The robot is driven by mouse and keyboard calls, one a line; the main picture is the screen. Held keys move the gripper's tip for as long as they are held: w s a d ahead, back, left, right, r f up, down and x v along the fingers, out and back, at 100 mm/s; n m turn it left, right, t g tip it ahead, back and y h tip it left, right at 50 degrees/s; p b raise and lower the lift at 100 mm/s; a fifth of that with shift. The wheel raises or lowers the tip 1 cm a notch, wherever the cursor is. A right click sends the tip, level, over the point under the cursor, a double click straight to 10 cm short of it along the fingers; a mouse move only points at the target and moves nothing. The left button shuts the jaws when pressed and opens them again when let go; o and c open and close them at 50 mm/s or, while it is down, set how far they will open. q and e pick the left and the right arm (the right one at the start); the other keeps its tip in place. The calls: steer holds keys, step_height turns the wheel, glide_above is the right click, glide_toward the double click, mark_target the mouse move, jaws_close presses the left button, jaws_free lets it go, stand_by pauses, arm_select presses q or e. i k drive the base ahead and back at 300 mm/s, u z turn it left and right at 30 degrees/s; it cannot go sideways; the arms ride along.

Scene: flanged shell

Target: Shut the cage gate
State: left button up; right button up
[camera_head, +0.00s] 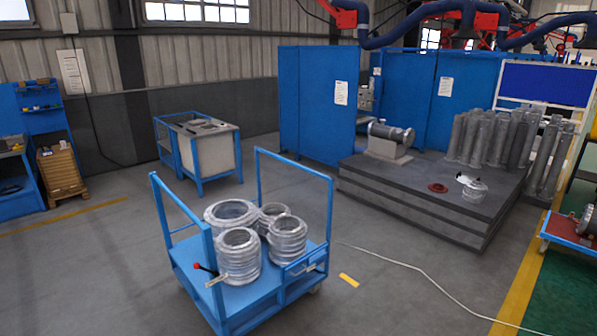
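No part is plainly a cage gate, so I cannot tell which one the task means. A blue cart (190,262) stands in the near middle with tall tube frames at its left and right ends. Its long near side has no tall frame. A short blue rail (305,261) with a light metal piece sits low on its right side. A red-knobbed lever (205,268) is at the left end. Several ribbed metal rings (238,256) stand on the deck. Further back, tall blue panels (318,105) form a booth with a gap between them. Neither gripper is in view.
A dark stepped platform (425,190) at the right carries a metal cylinder (391,134) and several tall tubes (500,138). A grey bin (212,150) in a blue frame stands behind the cart. A pale cable (420,276) crosses the floor at right. Floor left of the cart is clear.

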mark_target(303, 267)
steer(key=z, duration=0.1)
steer(key=i, duration=1.1)
steer(key=z, duration=1.15)
steer(key=i, duration=1.3)
steer(key=u, duration=0.75)
steer(key=i, duration=0.55)
steer(key=u, duration=0.65)
